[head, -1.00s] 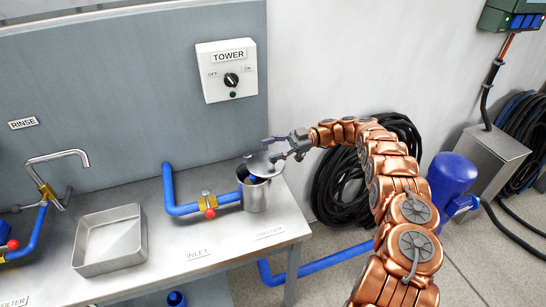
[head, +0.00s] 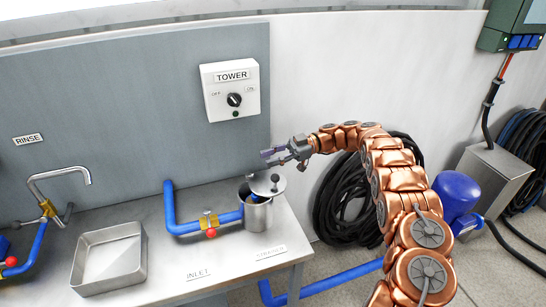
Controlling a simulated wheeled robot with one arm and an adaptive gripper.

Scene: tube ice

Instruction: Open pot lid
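The metal pot (head: 257,215) stands at the right end of the steel counter, joined to a blue pipe. Its round lid (head: 262,184) is tipped up at the rim, with a dark knob (head: 275,178) on its face. The pot's mouth is partly uncovered, and some blue shows inside it. My gripper (head: 268,157) is just above the lid, at the end of my copper arm. Its fingers look apart with nothing between them, and it appears clear of the knob.
A TOWER switch box (head: 232,91) is on the wall above the pot. A blue inlet pipe (head: 187,226) with a red-handled valve (head: 210,232) lies left of the pot. A shallow steel tray (head: 109,260) sits farther left. Black hose coils (head: 340,205) hang at the right.

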